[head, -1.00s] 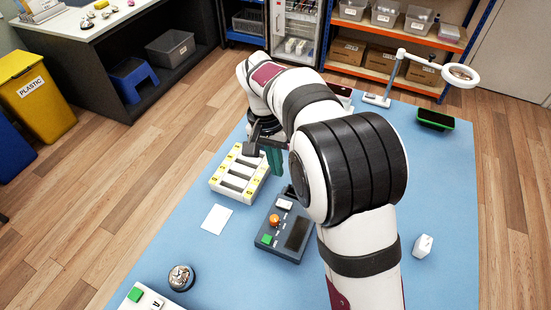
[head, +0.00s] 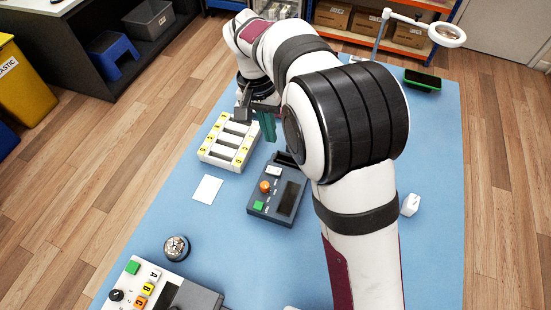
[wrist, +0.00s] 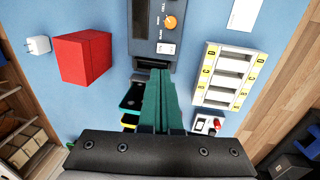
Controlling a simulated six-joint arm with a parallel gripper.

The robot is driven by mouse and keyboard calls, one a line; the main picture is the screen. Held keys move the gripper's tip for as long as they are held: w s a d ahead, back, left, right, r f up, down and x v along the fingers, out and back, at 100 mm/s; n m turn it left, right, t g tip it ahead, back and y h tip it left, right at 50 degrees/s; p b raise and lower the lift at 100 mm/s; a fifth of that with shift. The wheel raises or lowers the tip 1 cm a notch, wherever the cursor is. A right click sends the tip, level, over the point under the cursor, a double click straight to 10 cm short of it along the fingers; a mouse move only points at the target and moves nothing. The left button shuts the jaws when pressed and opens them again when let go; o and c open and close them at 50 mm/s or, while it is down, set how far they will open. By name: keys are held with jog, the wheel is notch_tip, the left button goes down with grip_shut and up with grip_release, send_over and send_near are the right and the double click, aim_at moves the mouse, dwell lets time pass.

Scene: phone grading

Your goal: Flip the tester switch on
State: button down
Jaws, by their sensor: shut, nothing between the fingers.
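The tester (head: 259,206) is a dark grey box on the blue mat, with an orange knob, a green button and a dark screen. Its white switch (head: 274,171) is at the end nearer my gripper. In the wrist view the white switch (wrist: 165,48) lies just beyond my fingertips, beside the orange knob (wrist: 170,22); which way it is set I cannot tell. My gripper (head: 268,138) has teal fingers, shut and empty, pointing down above the mat past the tester's far end. In the wrist view the fingertips (wrist: 159,72) overlap the tester's near edge.
A white rack (head: 228,142) with yellow labels stands left of the tester, with a white card (head: 207,189) below it. A bell (head: 176,248) and a lettered button panel (head: 128,284) are at front left. A red box (wrist: 82,58) and white plug (wrist: 38,45) show in the wrist view.

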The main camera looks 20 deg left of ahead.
aim_at(279, 171)
jog(key=f, duration=0.4)
jog(key=d+f, duration=0.1)
jog(key=f, duration=0.7)
jog(key=shift+d+f, duration=0.15)
jog(key=shift+d, duration=0.25)
jog(key=shift+f, duration=0.1)
jog(key=shift+d+f, duration=0.1)
jog(key=shift+f, duration=0.05)
jog(key=shift+a, duration=0.85)
notch_tip(279, 171, up, 14)
jog(key=a, duration=0.2)
